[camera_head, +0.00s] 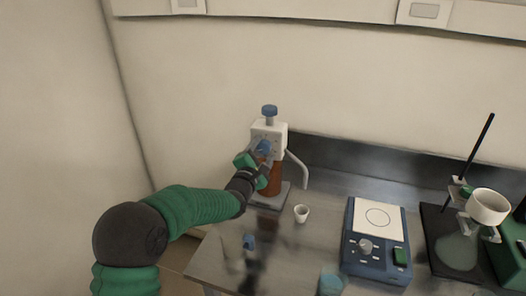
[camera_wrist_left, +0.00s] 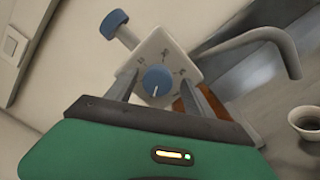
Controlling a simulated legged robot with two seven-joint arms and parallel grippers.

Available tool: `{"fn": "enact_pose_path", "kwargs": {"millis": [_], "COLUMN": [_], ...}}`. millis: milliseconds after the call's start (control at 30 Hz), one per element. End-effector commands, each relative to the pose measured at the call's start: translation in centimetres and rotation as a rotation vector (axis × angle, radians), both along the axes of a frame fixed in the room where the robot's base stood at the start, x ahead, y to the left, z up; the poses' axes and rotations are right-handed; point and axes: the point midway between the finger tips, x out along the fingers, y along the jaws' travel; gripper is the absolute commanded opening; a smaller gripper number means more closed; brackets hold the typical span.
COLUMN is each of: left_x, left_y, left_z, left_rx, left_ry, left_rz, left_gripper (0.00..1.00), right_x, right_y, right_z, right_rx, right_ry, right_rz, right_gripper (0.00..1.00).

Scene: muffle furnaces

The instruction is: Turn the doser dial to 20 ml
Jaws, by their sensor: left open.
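The doser is a white block (camera_head: 270,132) on an amber bottle (camera_head: 274,180), with a blue knob on top (camera_head: 269,111) and a grey spout. Its round blue dial (camera_wrist_left: 157,80) sits on the front face, with scale marks around it that are too small to read. A white pointer line on the dial points downward in the left wrist view. My left gripper (camera_head: 262,152) is in front of the dial. In the left wrist view its open fingers (camera_wrist_left: 162,92) stand on either side of the dial; I cannot tell whether they touch it. My right gripper is not in view.
The doser stands on a grey base (camera_head: 268,198) on a shiny table. A small white cup (camera_head: 302,213) is right of it. Further right are a blue hotplate device (camera_head: 375,240) and a stand with a flask (camera_head: 457,250). The wall is close behind.

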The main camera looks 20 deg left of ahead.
Motion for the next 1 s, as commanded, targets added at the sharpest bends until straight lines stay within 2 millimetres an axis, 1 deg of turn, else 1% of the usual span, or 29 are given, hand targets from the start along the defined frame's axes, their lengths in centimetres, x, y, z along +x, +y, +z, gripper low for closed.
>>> {"fn": "enact_pose_path", "kwargs": {"millis": [67,500,533,767,1000], "left_x": [-0.04,-0.04,-0.04,-0.05,-0.05], "left_y": [0.02,0.04,0.03,0.04,0.02], "left_z": [0.03,-0.05,-0.06,-0.17,-0.33], "left_rx": [0.0,0.0,0.0,0.017,0.113], "left_ry": [-0.001,0.001,0.001,0.002,-0.001], "left_rz": [0.001,0.0,0.0,0.001,0.0], "left_gripper": [0.6,0.02,0.0,0.0,0.0], "right_x": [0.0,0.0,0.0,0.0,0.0], "right_y": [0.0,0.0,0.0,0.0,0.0], "right_z": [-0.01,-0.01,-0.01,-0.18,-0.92], "right_rx": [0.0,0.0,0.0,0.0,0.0], "right_ry": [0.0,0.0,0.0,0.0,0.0], "right_rz": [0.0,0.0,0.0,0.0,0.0], "right_gripper": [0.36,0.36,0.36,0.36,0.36]}}
